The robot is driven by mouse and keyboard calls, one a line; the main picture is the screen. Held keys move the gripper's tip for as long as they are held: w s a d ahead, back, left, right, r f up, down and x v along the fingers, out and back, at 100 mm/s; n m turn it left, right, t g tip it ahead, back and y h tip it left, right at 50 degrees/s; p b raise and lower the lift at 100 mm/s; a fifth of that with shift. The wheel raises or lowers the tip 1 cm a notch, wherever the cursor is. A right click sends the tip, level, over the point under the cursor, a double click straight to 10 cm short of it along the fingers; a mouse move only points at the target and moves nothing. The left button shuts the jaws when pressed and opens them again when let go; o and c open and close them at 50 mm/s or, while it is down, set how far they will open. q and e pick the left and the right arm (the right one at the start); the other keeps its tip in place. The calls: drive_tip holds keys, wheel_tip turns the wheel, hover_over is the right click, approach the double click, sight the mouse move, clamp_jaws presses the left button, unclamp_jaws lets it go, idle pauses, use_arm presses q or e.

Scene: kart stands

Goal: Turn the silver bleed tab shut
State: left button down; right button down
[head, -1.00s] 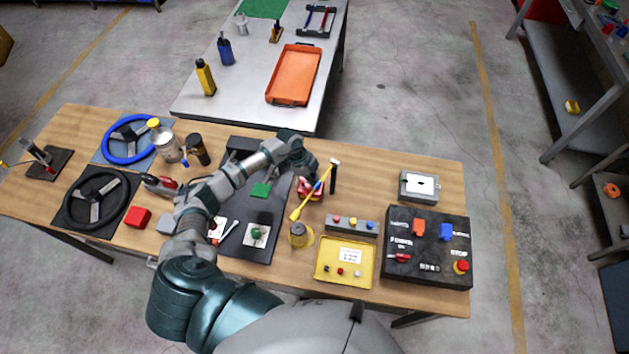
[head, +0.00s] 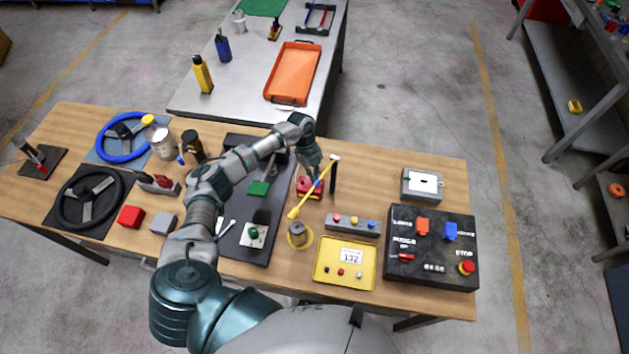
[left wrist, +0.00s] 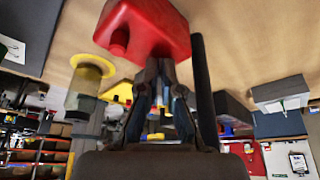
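The red jack-like body (head: 309,187) stands on the wooden table, right of the dark mat, with a yellow bar leaning across it. Its red block (left wrist: 150,28) fills the top of the left wrist view. I cannot make out the silver bleed tab; it is too small or hidden by the fingers. My left gripper (head: 316,177) points down at the red body. In the left wrist view its fingers (left wrist: 161,66) come together at the block's lower edge. Whether anything thin is between the tips is hidden. My right gripper is not in view.
A black upright post (head: 333,174) stands close right of the gripper. The yellow bar (head: 300,207) slants towards me, near a grey cylinder on a yellow base (head: 297,232). A grey button strip (head: 352,224) and a yellow panel (head: 345,246) lie nearer. Table behind the post is clear.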

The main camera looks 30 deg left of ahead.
use_arm(q)
drive_tip(key=m+b, duration=0.1)
drive_tip(key=m, duration=0.1)
drive_tip(key=m+y+b, duration=0.1)
drive_tip(key=m, duration=0.1)
drive_tip(key=shift+w+d+g, duration=0.15)
drive_tip(key=shift+w+g, duration=0.05)
drive_tip(key=shift+g, duration=0.2)
drive_tip(key=shift+m+y+b, duration=0.3)
drive_tip(key=shift+m+b, duration=0.45)
drive_tip(key=shift+m, duration=0.05)
drive_tip(key=shift+r, duration=0.1)
drive_tip(key=c, duration=1.4)
unclamp_jaws()
drive_tip(key=shift+g, duration=0.3)
drive_tip(key=v, duration=1.1)
drive_tip(key=shift+w+r, duration=0.25)
drive_tip(key=shift+r, duration=0.1)
drive_tip(key=shift+o, duration=0.4)
